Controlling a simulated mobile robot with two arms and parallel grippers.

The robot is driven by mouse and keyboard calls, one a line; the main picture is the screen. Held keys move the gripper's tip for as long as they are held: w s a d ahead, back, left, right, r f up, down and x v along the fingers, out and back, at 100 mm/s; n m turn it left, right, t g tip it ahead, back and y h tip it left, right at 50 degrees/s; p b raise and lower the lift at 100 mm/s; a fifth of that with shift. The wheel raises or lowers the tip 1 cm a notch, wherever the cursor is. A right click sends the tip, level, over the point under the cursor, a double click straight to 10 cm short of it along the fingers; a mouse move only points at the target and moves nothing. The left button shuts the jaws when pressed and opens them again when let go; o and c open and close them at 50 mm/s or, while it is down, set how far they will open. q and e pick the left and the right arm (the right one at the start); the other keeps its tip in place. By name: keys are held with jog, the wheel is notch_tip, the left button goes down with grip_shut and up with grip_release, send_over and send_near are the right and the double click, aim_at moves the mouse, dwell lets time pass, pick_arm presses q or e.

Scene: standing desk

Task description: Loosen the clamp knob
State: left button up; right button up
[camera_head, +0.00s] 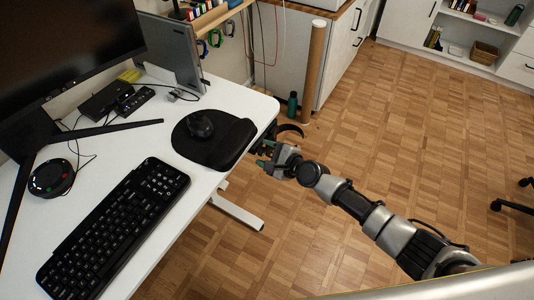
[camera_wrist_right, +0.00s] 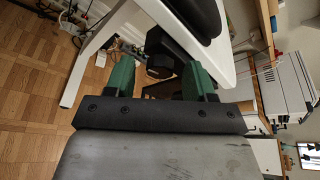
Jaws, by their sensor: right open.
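The clamp knob (camera_wrist_right: 160,67) is a dark faceted piece below the white desk edge in the right wrist view. A black clamp part (camera_wrist_right: 168,44) rises behind it toward the desk. My right gripper (camera_wrist_right: 159,76) is open, with its two green fingers on either side of the knob in that view. I cannot tell whether they touch it. In the head view my right gripper (camera_head: 265,155) is at the desk's right edge, beside the mouse pad; the knob is hidden there. A black curved hook (camera_head: 291,130) shows just beyond the gripper. My left gripper is not in view.
The white desk (camera_head: 120,177) holds a keyboard (camera_head: 115,228), a black mouse pad (camera_head: 228,143) with a mouse (camera_head: 200,125), and a monitor (camera_head: 70,50). A green bottle (camera_head: 292,105) and a cardboard tube (camera_head: 315,75) stand on the floor. The floor at right is mostly clear.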

jog(key=shift+c, duration=0.4)
jog(key=c, duration=0.8)
jog(key=shift+c, duration=0.2)
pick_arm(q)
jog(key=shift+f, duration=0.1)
pick_arm(e)
jog(key=n+t+b, duration=0.1)
jog(key=n+b, duration=0.1)
jog(key=n, duration=0.1)
jog(key=n+t+b, duration=0.1)
jog(key=shift+s+f+n+t+b, duration=0.1)
jog(key=shift+f+n+t+b, duration=0.2)
jog(key=shift+n+b, duration=0.1)
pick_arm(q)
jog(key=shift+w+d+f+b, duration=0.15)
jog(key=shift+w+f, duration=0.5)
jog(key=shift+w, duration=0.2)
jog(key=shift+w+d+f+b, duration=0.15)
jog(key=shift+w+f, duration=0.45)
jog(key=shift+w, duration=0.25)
pick_arm(e)
jog(key=shift+r+n, duration=0.15)
jog(key=shift+n, duration=0.25)
jog(key=o, duration=0.9)
